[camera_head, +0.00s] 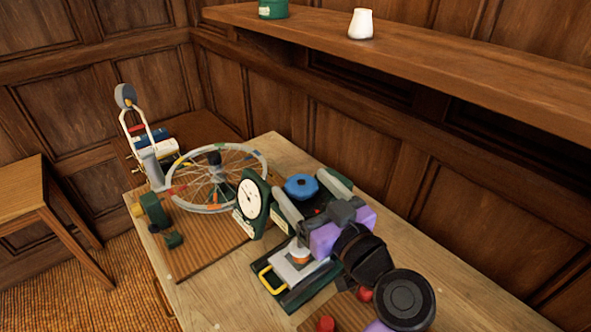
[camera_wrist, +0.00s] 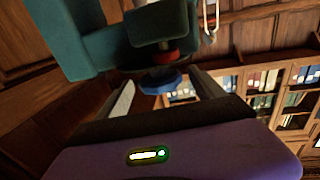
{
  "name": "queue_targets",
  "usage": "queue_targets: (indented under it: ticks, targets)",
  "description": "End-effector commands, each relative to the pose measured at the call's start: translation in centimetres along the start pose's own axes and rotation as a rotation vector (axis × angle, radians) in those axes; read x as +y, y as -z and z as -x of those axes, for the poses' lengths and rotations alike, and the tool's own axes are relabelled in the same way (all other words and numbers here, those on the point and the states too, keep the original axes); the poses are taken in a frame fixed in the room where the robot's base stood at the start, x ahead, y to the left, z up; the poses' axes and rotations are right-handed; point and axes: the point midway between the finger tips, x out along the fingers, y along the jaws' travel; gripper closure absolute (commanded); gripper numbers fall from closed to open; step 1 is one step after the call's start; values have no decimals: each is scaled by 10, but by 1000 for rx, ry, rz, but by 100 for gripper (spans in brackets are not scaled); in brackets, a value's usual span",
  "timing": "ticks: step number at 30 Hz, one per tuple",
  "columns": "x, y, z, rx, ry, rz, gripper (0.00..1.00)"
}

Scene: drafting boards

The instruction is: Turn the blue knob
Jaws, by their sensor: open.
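The blue knob (camera_head: 301,187) is a faceted disc beside the green gauge with a white dial (camera_head: 251,198). In the wrist view the blue knob (camera_wrist: 164,83) sits on a red collar (camera_wrist: 166,58) against a dark green body (camera_wrist: 110,48). My gripper (camera_head: 300,182) is open, with one pale finger on each side of the knob. In the wrist view my gripper (camera_wrist: 163,88) shows the knob between and near its fingertips, with gaps on both sides. I cannot tell how deep the knob lies between the fingers.
A spoked wheel (camera_head: 215,165) on a wooden board stands left of the gauge. A device with a yellow handle (camera_head: 267,281) lies below my gripper. Red round parts (camera_head: 326,324) are at the front. A wall shelf (camera_head: 440,62) holds a white vase (camera_head: 361,24).

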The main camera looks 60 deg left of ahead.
Motion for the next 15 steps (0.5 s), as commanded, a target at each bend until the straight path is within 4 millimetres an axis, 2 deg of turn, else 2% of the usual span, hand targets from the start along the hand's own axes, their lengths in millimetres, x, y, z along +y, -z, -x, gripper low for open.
queue_targets:
  ticks: [1,6,15]
  targets:
    - [-1,4,-10,1,3,-2,22]
    - [-1,3,-31,2,2,-3,22]
    - [0,0,-42,0,0,1,22]
